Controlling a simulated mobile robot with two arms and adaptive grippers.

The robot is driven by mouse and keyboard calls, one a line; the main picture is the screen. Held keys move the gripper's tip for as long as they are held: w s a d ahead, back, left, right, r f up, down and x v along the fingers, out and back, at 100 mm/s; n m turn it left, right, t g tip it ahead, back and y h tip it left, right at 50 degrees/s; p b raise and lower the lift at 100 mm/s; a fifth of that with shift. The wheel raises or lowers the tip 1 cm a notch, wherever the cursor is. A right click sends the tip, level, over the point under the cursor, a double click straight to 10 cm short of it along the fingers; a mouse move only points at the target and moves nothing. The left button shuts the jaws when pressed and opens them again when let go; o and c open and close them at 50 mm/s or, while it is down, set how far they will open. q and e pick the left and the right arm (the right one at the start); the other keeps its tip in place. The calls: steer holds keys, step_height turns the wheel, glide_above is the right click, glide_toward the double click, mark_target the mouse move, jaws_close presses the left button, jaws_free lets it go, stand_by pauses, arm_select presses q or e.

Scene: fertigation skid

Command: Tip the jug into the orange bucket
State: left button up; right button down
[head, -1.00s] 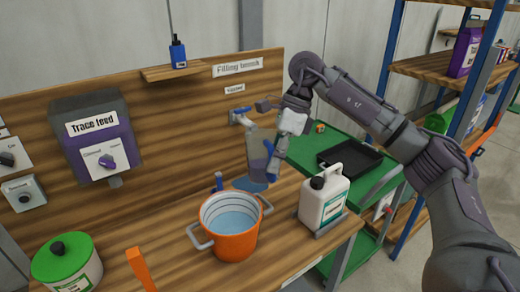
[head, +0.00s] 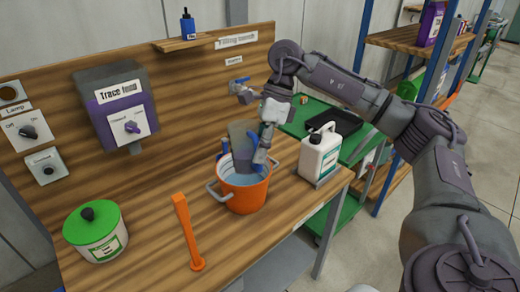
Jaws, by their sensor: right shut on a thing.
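The jug (head: 242,142) is translucent grey with a blue handle. My right gripper (head: 263,148) is shut on it at its right side. The jug is in front of and above the orange bucket's opening in the picture, leaning a little; whether it touches the rim I cannot tell. The orange bucket (head: 245,198) stands upright on the wooden bench, with grey side handles and a pale inside with marked rings. The jug and gripper hide much of its inside, and no stream is visible. My left gripper is not in view.
A white canister (head: 320,155) stands close right of the bucket. A tap (head: 238,86) sticks out from the back panel.

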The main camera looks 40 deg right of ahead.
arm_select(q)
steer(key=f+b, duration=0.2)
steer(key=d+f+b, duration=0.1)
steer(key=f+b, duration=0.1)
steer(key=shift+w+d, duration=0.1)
arm_select(e)
step_height(320, 180, down, 6)
steer(key=d, duration=0.1)
steer(key=shift+w, duration=0.15)
arm_select(q)
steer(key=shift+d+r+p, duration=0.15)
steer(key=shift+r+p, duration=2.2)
steer(key=shift+p, duration=0.05)
arm_select(e)
steer(key=shift+r+g+y, duration=0.3)
steer(key=shift+r+g, duration=0.55)
steer(key=shift+g, duration=0.25)
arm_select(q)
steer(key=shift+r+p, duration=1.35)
arm_select(e)
steer(key=shift+w+d+r+m+g+y, duration=0.2)
steer(key=shift+w+m+g+y, duration=0.2)
steer(key=shift+g, duration=0.6)
